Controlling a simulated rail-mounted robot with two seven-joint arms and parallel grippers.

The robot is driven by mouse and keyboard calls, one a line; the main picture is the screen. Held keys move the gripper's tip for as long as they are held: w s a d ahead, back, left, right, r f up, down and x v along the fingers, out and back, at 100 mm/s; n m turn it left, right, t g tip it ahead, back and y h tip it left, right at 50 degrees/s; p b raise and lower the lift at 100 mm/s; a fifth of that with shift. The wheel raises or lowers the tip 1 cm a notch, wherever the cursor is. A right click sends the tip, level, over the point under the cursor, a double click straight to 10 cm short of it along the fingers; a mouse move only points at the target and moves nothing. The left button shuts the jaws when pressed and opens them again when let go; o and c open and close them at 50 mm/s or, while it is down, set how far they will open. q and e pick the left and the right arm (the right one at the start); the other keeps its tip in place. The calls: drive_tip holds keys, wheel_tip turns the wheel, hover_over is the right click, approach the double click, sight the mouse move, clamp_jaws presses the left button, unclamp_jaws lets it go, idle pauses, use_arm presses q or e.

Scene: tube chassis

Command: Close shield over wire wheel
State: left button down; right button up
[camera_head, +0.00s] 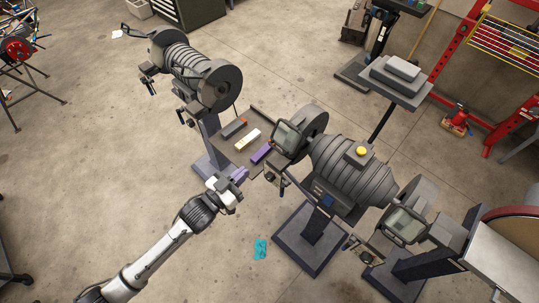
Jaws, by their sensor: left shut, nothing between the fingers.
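A bench grinder (352,172) with a ribbed grey body and a yellow button stands on a pedestal right of centre. A framed clear shield (288,137) sits by its left wheel (316,120). A second shield (405,225) sits by its right wheel guard (418,196). I cannot tell which wheel is the wire one. My left gripper (240,174) has purple fingertips, shut and empty, apart from the grinder, below and left of the left shield. My right gripper is not in view.
A tray (268,124) with several small bars lies just above my left gripper. Another grinder (190,65) stands at upper left. A disc sander (510,240) is at lower right. A teal cloth-like item (260,249) lies on the floor, which is otherwise open at lower centre.

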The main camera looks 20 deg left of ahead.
use_arm(q)
approach(283, 139)
wheel_tip(283, 139, up, 3)
drive_tip(key=w+f, duration=0.1)
drive_tip(key=w+d+f, duration=0.1)
drive_tip(key=shift+w+d+f, duration=0.2)
drive_tip(key=shift+w+f, duration=0.2)
drive_tip(key=shift+w+d+f+t+b, duration=0.1)
drive_tip(key=shift+w+f+t+b, duration=0.25)
drive_tip(key=shift+f+b, duration=0.6)
drive_tip(key=shift+r, duration=0.2)
